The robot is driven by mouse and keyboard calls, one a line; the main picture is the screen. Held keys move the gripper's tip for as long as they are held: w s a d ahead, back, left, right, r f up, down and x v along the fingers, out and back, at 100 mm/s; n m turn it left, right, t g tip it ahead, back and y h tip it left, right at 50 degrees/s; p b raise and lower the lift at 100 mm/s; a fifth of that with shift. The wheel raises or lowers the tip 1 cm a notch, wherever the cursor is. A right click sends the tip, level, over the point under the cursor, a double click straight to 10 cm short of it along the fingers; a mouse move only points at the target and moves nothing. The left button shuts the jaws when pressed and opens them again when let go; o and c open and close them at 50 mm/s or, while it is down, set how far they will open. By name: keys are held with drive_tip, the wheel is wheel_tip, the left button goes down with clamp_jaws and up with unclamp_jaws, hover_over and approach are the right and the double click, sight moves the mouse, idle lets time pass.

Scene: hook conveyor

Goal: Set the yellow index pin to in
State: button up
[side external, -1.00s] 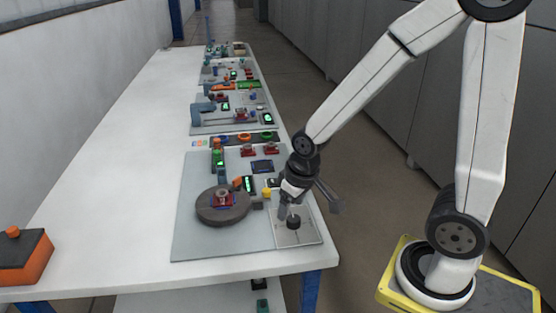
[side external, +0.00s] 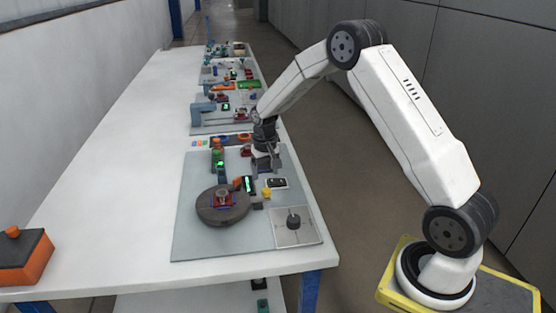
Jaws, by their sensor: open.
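The yellow index pin (side external: 267,193) is a small yellow knob just right of the round dark turntable (side external: 209,213), beside a small dark block. It is too small to tell whether it stands in or out. A red part (side external: 223,200) sits on the turntable. My gripper (side external: 266,166) is open and points down over the back right of the grey station plate, behind the yellow pin and apart from it. The gripper and wrist hide part of the plate's back right corner.
A light panel with a black knob (side external: 293,221) lies at the plate's front right. A lit green display (side external: 249,184) stands behind the turntable. More stations (side external: 232,115) line the table's far end. An orange and black box (side external: 22,257) sits at the left.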

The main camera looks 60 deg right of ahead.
sight(266, 190)
drive_tip(key=shift+w+d+f, duration=0.3)
drive_tip(key=shift+d, duration=0.2)
drive_tip(key=shift+f, duration=0.1)
drive_tip(key=shift+f, duration=3.8)
drive_tip(key=shift+c, duration=0.2)
clamp_jaws()
drive_tip(key=shift+a, duration=0.1)
